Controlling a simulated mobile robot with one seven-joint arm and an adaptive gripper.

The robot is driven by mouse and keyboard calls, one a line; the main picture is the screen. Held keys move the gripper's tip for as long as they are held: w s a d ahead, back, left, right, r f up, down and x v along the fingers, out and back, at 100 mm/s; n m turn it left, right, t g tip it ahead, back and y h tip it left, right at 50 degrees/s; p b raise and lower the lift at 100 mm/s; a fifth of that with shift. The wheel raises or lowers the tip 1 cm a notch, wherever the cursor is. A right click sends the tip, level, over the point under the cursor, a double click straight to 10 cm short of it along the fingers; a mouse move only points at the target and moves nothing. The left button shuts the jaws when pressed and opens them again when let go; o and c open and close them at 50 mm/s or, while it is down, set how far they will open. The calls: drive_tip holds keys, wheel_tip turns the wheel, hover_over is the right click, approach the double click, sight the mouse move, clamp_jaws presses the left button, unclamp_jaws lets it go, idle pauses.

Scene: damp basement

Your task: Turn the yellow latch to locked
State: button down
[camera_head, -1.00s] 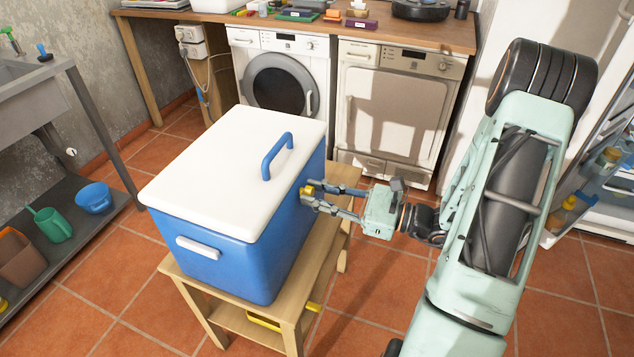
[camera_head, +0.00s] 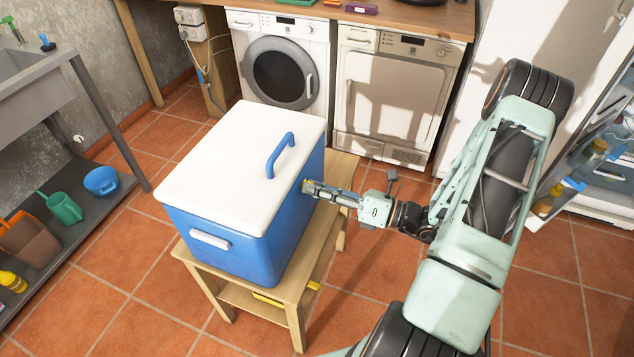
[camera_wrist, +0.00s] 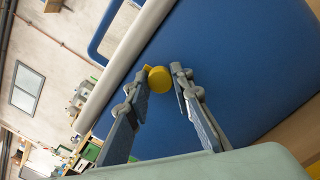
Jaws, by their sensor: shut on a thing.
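The blue cooler box (camera_head: 262,245) with a white lid (camera_head: 228,150) stands shut on a small wooden table. The yellow latch (camera_wrist: 159,80) is on the cooler's blue side, near the lid's edge. It shows as a round knob with a short tab toward the lid in the wrist view. My gripper (camera_head: 308,186) reaches it from the right in the head view, where the fingers largely hide the latch. In the wrist view my gripper (camera_wrist: 163,76) has one finger on each side of the latch and is shut on it.
The wooden table (camera_head: 338,190) has a lower shelf with a yellow thing on it. A washing machine (camera_head: 282,75) and a dryer (camera_head: 390,95) stand behind. A sink stand is at the left, and an open fridge (camera_head: 610,160) at the right. Tiled floor is clear around the table.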

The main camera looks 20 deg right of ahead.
drive_tip(key=shift+m+p, duration=0.3)
drive_tip(key=shift+m, duration=0.3)
drive_tip(key=c, duration=1.7)
unclamp_jaws()
drive_tip(key=v, duration=1.2)
drive_tip(key=shift+f, duration=0.1)
